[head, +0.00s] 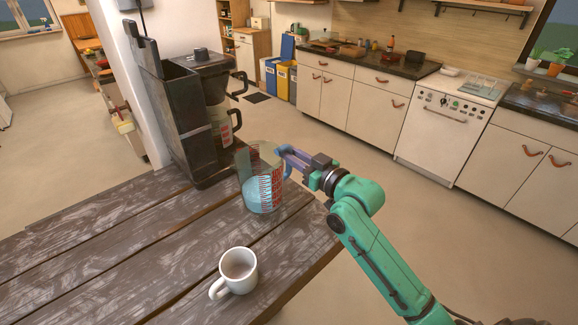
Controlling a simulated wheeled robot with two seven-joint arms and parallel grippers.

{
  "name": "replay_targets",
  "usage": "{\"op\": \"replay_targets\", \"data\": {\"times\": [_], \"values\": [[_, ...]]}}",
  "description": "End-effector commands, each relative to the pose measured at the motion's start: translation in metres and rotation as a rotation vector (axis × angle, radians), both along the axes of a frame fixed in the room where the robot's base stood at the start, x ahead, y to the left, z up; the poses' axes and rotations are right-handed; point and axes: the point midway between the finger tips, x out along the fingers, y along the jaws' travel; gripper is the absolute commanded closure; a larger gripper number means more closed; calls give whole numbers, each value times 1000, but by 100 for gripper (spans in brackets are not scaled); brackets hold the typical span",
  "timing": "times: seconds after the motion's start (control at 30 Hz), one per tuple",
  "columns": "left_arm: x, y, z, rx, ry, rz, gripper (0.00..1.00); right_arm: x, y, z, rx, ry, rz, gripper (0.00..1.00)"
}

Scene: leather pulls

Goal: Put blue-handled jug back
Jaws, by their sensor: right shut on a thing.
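A clear jug (263,180) with red measuring marks and a blue handle stands upright near the far right edge of the wooden table (110,245). Bluish liquid shows in its lower part. I cannot tell whether its base touches the table. My right gripper (289,158) reaches in from the right and is shut on the jug's handle, partly hiding it. My left gripper is not in view.
A dark coffee machine (178,115) with a second jug (222,125) in it stands behind the blue-handled jug. A white mug (237,270) sits nearer the front. The left of the table is clear. Cabinets and a white oven (440,125) line the far wall.

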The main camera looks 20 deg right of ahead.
Motion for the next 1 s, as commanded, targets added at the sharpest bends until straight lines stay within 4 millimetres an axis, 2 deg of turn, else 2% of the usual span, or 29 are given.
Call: {"op": "replay_targets", "data": {"times": [0.23,0.57,0.6,0.67,1.0], "values": [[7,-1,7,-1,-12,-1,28,0,0,-40,2,-2,0,100],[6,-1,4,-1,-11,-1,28,0,0,-47,3,-4,0,100],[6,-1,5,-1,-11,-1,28,0,0,-48,-1,-1,0,70],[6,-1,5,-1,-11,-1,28,0,0,-48,0,-1,0,48],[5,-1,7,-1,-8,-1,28,0,0,-45,0,-1,0,48]]}}
